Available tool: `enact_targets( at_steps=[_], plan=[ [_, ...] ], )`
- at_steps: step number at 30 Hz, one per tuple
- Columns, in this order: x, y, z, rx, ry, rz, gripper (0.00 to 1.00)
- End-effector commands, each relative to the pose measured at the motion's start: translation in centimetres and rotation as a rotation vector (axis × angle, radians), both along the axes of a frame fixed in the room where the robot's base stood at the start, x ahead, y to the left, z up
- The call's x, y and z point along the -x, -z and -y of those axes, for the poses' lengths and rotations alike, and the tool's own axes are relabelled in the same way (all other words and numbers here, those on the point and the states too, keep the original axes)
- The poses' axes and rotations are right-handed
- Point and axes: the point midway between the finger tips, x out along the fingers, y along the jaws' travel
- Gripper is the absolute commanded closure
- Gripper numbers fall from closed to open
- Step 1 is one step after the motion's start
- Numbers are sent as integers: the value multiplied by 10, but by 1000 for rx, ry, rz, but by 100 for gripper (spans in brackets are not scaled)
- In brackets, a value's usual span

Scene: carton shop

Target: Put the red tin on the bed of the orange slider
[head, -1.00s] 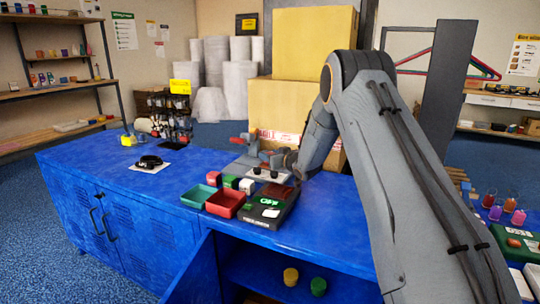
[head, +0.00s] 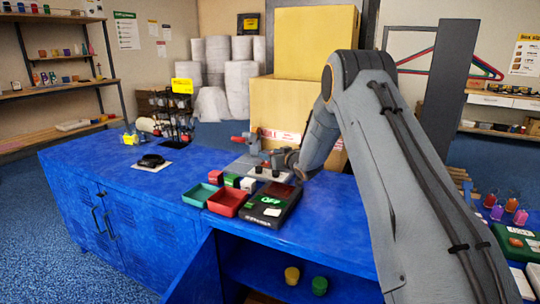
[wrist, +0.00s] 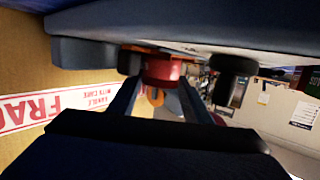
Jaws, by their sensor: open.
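In the wrist view a round red thing, seemingly the red tin (wrist: 162,69), shows between and beyond the fingers of my gripper (wrist: 158,92). Whether the fingers touch it I cannot tell. The gripper is open. A small orange piece (wrist: 155,97), perhaps part of the orange slider, shows just below the red thing. Its bed cannot be made out. In the head view my gripper (head: 274,160) is low over the back of the blue bench, beside a grey device with a red handle (head: 241,142); the fingers are too small to make out there.
On the blue bench (head: 120,190) stand a green tray (head: 198,195), a red tray (head: 227,203), small red, green and white blocks, and a black scale (head: 268,211). Large cartons (head: 310,45) rise behind my arm. The bench's left part is mostly clear around a black round item (head: 150,160).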

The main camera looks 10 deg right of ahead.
Motion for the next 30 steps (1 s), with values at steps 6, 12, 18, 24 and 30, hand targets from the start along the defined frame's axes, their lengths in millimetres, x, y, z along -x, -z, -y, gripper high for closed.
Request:
enact_targets(
  at_steps=[6, 12, 18, 24, 30],
  plan=[
    [2, -2, 8, -2, 16, -16, 41],
    [33, -13, 16, -2, 13, -14, 41],
    [73, -24, 22, -2, 3, -10, 41],
    [101, -31, 31, 0, 2, -8, 41],
    [112, -33, 35, 0, 2, -8, 41]
  ],
)
